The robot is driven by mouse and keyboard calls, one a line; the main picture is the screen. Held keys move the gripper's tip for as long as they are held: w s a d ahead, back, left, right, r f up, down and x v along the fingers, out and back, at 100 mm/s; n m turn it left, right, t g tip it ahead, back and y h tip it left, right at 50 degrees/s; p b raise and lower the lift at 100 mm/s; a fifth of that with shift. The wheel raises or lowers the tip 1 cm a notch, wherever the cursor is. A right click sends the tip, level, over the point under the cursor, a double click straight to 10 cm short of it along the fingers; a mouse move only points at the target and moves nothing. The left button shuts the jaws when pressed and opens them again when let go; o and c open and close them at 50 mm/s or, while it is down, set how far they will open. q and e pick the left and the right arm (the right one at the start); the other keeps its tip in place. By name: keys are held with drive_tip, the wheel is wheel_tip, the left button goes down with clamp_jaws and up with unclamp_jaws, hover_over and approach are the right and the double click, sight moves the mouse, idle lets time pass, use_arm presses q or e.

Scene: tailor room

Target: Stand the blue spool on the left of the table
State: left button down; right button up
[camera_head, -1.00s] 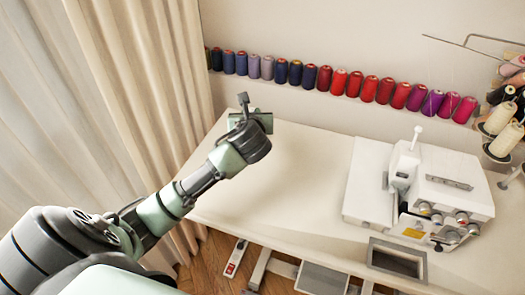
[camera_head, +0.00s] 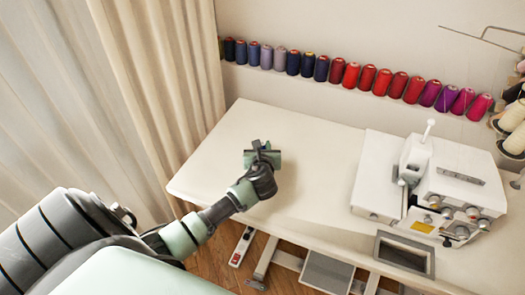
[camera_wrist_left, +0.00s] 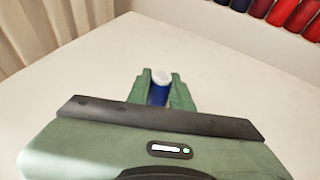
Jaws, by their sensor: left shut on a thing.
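The blue spool (camera_wrist_left: 159,92) shows in the left wrist view between the two green fingers of my left gripper (camera_wrist_left: 160,90). Its pale top end points up and away from the camera, and its lower part is hidden by the gripper body. In the head view my left gripper (camera_head: 262,152) is over the left part of the white table (camera_head: 320,140), shut on the spool, which is mostly hidden there by the gripper. I cannot tell whether the spool touches the tabletop. My right gripper is in neither view.
A white sewing machine (camera_head: 455,185) stands on the right of the table. A row of several coloured spools (camera_head: 365,78) lines the wall behind. A beige curtain (camera_head: 160,90) hangs left of the table. The tabletop around my left gripper is clear.

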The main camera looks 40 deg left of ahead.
use_arm(q)
drive_tip(key=shift+f, duration=0.9)
drive_tip(key=shift+f, duration=0.15)
drive_tip(key=c, duration=1.3)
unclamp_jaws()
drive_tip(key=shift+o, duration=0.2)
drive_tip(key=v, duration=1.2)
